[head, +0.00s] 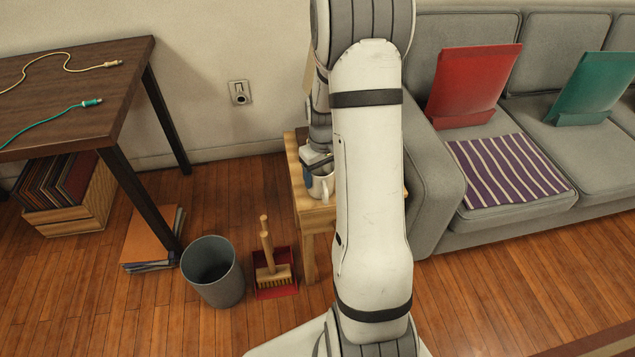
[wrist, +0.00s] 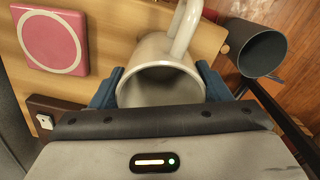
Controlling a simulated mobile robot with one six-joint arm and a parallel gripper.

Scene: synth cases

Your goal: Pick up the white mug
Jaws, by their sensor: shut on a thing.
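The white mug (wrist: 163,78) is in the wrist view, between the two blue-grey fingers of my gripper (wrist: 160,88). The fingers are shut on its sides. Its open mouth faces the camera and its handle points to the top of the picture. My arm hides most of the table. I cannot tell whether the mug touches the tabletop.
A pink square with a pale ring (wrist: 53,40) and a dark brown block (wrist: 55,108) lie on the tabletop. A grey bin (head: 214,272) and a red dustpan with a brush (head: 274,275) stand left of the table. A grey sofa (head: 440,185) is close on the right.

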